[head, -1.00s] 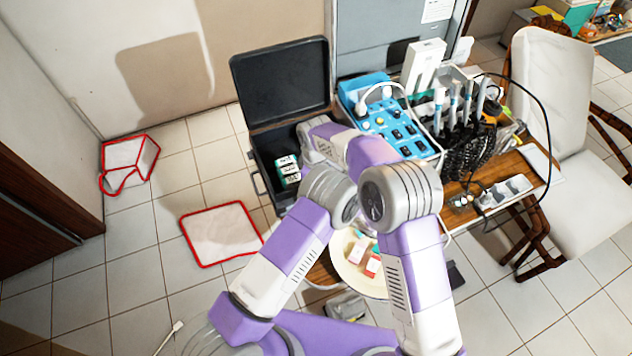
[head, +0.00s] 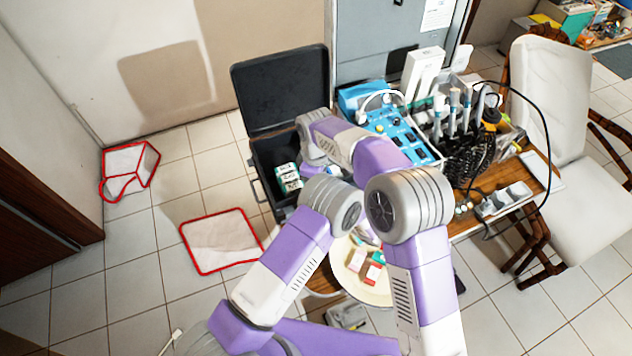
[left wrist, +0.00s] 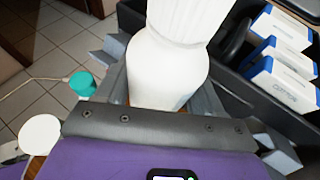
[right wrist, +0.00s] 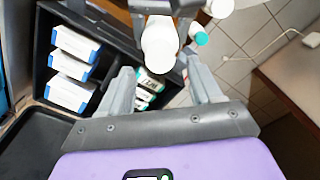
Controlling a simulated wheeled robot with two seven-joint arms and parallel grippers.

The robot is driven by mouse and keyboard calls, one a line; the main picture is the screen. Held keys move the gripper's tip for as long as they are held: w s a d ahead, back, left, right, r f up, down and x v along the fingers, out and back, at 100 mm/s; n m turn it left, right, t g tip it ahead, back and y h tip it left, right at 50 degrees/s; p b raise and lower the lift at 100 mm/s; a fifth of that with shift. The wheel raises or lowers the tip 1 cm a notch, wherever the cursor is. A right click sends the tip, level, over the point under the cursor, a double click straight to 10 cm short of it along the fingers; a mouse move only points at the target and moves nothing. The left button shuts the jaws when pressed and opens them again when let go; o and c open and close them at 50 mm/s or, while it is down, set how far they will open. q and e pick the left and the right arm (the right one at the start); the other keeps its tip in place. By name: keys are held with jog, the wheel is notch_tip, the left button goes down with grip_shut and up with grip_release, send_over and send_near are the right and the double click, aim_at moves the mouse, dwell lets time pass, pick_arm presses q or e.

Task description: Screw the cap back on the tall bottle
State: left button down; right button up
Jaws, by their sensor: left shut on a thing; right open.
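My left gripper (left wrist: 160,105) is shut on a tall white bottle (left wrist: 165,75), which fills the middle of the left wrist view. A ribbed white cap-like part (left wrist: 190,18) sits at the bottle's top; whether it is screwed tight cannot be told. In the right wrist view the bottle's rounded white end (right wrist: 160,45) shows ahead of my right gripper (right wrist: 163,85). The right gripper is open, with its fingers apart and nothing between them. Both grippers and the bottle are hidden behind my arms in the head view.
An open black case (head: 280,90) holds several white-and-blue boxes (right wrist: 72,65) and green-white boxes (head: 288,178). A teal-topped item (left wrist: 82,83) and a white round item (left wrist: 40,133) are nearby. A blue device (head: 395,130) and a round tray (head: 350,280) stand close by.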

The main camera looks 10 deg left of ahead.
jog(key=o, duration=0.5)
jog(key=shift+r, duration=0.1)
notch_tip(320, 180, up, 12)
jog(key=shift+f, duration=0.1)
pick_arm(q)
jog(key=shift+c, duration=0.3)
grip_release()
jog(key=v, duration=0.7)
jog(key=shift+d, duration=0.25)
pick_arm(e)
jog(key=shift+f, duration=0.15)
pick_arm(q)
jog(key=shift+s, duration=0.1)
